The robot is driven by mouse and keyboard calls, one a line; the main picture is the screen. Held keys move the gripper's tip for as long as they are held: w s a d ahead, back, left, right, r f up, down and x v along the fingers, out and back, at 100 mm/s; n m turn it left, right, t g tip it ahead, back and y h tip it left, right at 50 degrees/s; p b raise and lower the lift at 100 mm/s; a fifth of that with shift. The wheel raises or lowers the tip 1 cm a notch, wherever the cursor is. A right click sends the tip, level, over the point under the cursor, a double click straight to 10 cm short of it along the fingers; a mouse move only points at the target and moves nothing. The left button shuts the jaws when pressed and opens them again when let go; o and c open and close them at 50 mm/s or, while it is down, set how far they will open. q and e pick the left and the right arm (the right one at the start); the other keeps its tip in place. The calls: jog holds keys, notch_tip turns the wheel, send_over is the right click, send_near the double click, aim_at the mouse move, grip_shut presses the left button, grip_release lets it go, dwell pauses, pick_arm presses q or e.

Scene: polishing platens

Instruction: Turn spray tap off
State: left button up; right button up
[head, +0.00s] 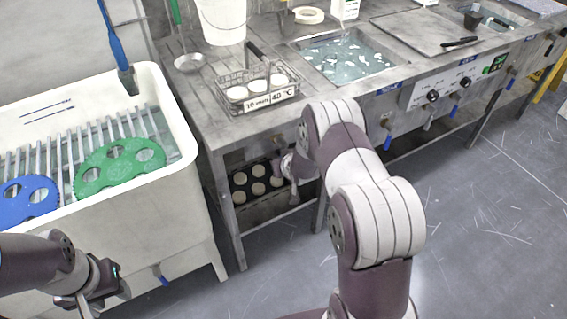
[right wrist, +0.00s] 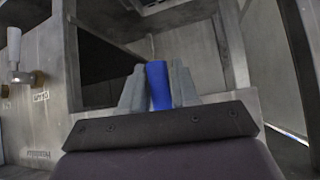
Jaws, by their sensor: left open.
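In the right wrist view, a blue tap handle (right wrist: 157,86) stands upright between the two grey fingers of my right gripper (right wrist: 158,92). The fingers press close on both sides with no gap that I can see. I cannot tell from its colour alone whether it is the spray tap, and its valve body is hidden. In the head view my right arm reaches to the bench front and hides most of that gripper. My left gripper (head: 98,290) is open and empty at the lower left, beside the white tub (head: 190,165).
The steel bench (head: 215,110) carries a wire basket (head: 258,95), a white bucket (head: 222,20) and a water-filled sink (head: 345,57). A white-handled tap (right wrist: 14,55) shows at the left of the wrist view. Blue (head: 118,158) and green platens lie on the tub's rack. The floor (head: 460,220) at right is clear.

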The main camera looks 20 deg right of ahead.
jog(key=shift+o, duration=0.6)
jog(key=shift+s+r, duration=0.2)
jog(key=shift+r, duration=0.1)
jog(key=p+v, duration=0.2)
jog(key=v, duration=1)
jog(key=shift+s+a+f, duration=0.1)
